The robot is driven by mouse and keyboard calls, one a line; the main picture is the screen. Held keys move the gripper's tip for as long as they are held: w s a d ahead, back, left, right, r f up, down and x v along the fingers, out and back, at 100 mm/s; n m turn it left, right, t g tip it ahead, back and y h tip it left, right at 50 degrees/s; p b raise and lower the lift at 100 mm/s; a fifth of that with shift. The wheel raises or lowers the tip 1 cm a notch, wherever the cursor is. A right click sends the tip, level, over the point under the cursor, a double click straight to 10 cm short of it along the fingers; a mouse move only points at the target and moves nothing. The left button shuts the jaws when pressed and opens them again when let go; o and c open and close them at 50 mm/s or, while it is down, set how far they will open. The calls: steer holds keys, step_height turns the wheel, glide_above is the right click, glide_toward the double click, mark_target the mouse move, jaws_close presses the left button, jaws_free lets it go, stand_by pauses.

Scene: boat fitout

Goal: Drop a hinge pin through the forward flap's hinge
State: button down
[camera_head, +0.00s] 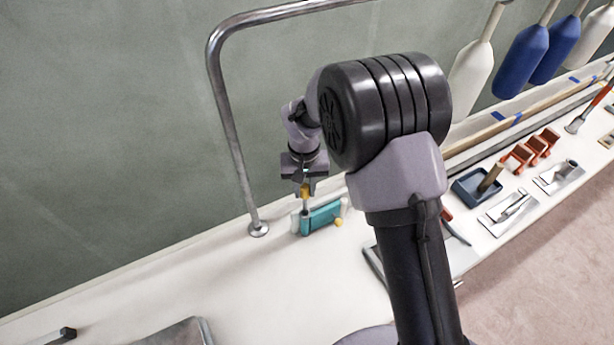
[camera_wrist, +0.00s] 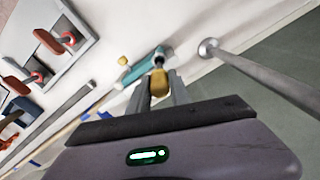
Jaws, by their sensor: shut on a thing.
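My gripper (camera_head: 305,187) is shut on a hinge pin (camera_head: 305,193) by its yellow head; the grey shank points down. The pin is over the left end of a teal hinged flap (camera_head: 324,216) on the white ledge. I cannot tell whether its tip is inside the hinge. In the wrist view, the yellow head (camera_wrist: 158,84) sits between the fingertips, with the teal flap (camera_wrist: 144,68) just beyond. A second yellow knob (camera_head: 339,222) shows at the flap's right front; it also shows in the wrist view (camera_wrist: 122,60).
A steel handrail (camera_head: 232,150) rises from the ledge just left of the flap; its round foot (camera_head: 258,229) is close by. To the right stand a blue tray (camera_head: 468,190), orange clamps (camera_head: 520,156) and metal plates (camera_head: 508,212). The ledge's left part is mostly clear.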

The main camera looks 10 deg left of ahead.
mark_target(305, 210)
steer(key=shift+s+f, duration=0.2)
steer(key=shift+f, duration=0.1)
steer(key=shift+f+b, duration=0.35)
steer(key=shift+b, duration=0.05)
step_height(305, 210, down, 4)
steer(key=shift+w+d+r+b, duration=0.1)
steer(key=shift+r+b, duration=0.1)
steer(key=shift+b, duration=1.05)
steer(key=shift+f+b, duration=1.3)
steer(key=shift+f, duration=0.5)
steer(key=c, duration=1.1)
jaws_free()
steer(key=shift+f, duration=0.1)
steer(key=shift+s, duration=0.2)
